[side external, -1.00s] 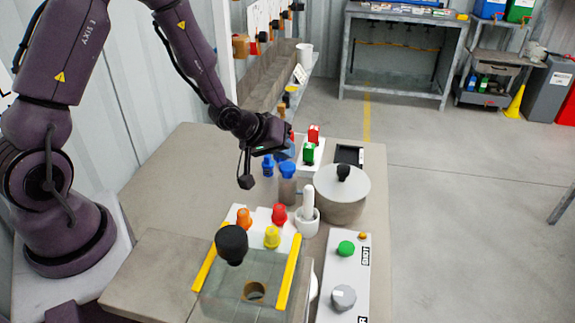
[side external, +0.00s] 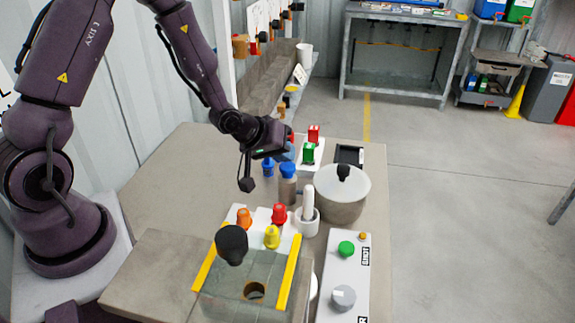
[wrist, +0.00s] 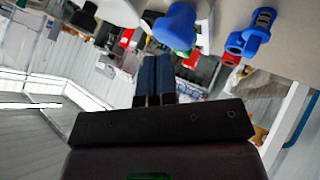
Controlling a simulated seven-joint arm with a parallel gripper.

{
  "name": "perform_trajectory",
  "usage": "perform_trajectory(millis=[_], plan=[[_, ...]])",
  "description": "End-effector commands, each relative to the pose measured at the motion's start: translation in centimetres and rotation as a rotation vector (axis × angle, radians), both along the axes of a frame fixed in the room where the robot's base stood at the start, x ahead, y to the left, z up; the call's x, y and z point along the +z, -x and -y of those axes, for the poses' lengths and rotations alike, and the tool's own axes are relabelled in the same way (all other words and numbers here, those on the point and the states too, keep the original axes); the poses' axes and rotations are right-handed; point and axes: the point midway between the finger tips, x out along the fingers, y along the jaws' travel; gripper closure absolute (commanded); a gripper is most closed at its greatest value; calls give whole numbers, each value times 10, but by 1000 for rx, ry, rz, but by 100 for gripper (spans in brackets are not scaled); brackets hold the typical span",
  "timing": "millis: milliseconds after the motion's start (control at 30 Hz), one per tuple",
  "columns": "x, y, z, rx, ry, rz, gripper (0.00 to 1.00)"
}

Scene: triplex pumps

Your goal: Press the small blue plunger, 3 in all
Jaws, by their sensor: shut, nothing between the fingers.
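Two blue-topped parts stand together on the table in the side view. The smaller blue plunger (side external: 268,167) is on the left, and a wider blue top (side external: 288,170) sits on a grey cylinder to its right. My gripper (side external: 288,152) is shut and empty, just above and behind them, its fingers partly hard to make out. In the wrist view my shut fingers (wrist: 154,66) point toward a large blue knob (wrist: 176,27). A narrower blue part (wrist: 250,35) is to its right; I cannot tell for sure which is which. The fingers look apart from both.
Red and green blocks (side external: 308,152) stand just right of my gripper. The table's left part is clear.

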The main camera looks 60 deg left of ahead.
Motion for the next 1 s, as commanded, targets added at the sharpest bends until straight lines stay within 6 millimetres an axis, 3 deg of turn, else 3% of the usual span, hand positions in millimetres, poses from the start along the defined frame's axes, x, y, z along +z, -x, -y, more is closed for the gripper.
perform_trajectory(millis=[1000], plan=[[-9,0,0,-1,0,-1,100]])
